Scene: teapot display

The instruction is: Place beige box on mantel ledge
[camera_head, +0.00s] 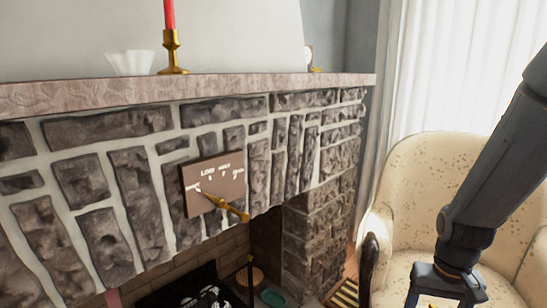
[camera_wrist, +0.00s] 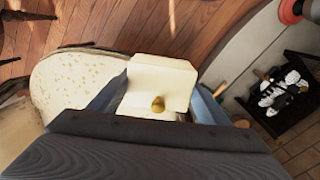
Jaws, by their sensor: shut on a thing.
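The beige box (camera_wrist: 161,80) is between the two fingers of my gripper (camera_wrist: 157,103) in the wrist view. It has a small gold knob on the side facing the camera. My gripper (camera_head: 446,298) is shut on it. In the head view my gripper is at the bottom right edge, in front of the armchair, and the box is out of frame. The mantel ledge (camera_head: 225,86) is a pinkish stone slab running across the top of the stone fireplace. It is to the left of my gripper and higher in the picture.
On the ledge stand a gold candlestick (camera_head: 172,55) with a red candle, a white fluted bowl (camera_head: 130,63) and a small item at the right end. The ledge looks clear between candlestick and right end. A cream armchair (camera_head: 420,180) stands right of the fireplace.

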